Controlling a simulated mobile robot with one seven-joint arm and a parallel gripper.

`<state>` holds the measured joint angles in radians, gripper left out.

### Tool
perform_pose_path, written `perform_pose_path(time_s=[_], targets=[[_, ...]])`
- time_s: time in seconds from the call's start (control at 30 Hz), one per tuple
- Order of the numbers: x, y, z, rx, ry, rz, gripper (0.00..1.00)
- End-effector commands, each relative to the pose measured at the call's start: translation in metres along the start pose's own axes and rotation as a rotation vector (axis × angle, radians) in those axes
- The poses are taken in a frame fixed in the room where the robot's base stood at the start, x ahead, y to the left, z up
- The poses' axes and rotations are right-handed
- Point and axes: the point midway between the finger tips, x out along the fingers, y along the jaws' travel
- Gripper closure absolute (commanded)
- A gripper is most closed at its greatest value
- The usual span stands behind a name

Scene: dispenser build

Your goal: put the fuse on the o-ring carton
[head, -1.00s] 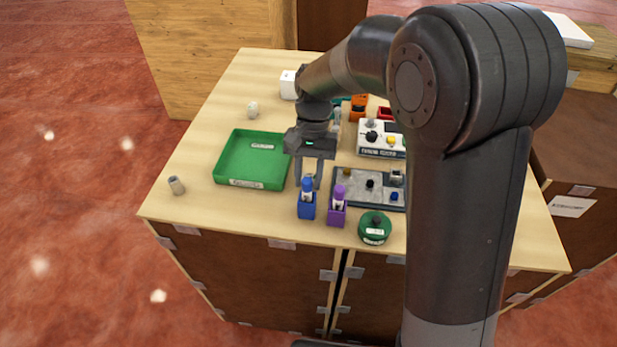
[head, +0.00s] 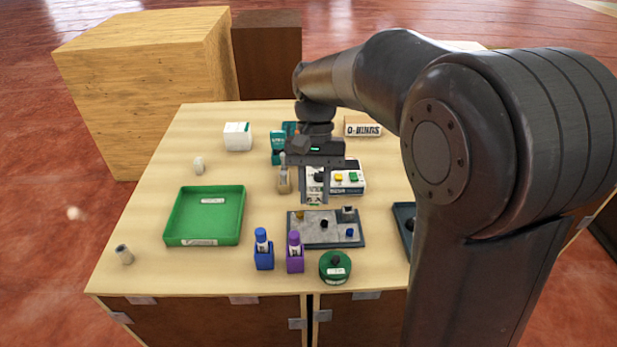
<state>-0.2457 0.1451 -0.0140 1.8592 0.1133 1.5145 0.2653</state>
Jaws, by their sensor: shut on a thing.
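The o-ring carton (head: 363,126) is a tan box with a dark "O-RINGS" label, standing at the back of the table, right of my wrist. My gripper (head: 314,197) points down over the middle of the table, in front of the white device and behind the grey panel in the picture. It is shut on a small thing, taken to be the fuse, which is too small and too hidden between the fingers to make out. The gripper is apart from the carton, nearer the front and to its left.
A white device with coloured buttons (head: 348,178) and a grey panel (head: 333,233) are close to the gripper. A teal box (head: 278,150) stands behind it. A green tray (head: 170,232), blue holder (head: 264,260) and purple holder (head: 295,263) are nearer. The left back tabletop is mostly clear.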

Motion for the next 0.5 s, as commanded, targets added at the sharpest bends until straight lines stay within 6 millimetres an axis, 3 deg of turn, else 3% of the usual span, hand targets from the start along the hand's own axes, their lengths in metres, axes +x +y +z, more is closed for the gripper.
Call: perform_pose_path(time_s=[0.17,0.5], targets=[[-0.021,0.013,-0.037,0.223,-0.001,-0.092,0.91],[-0.083,0.062,-0.146,0.948,0.002,-0.394,0.91]])
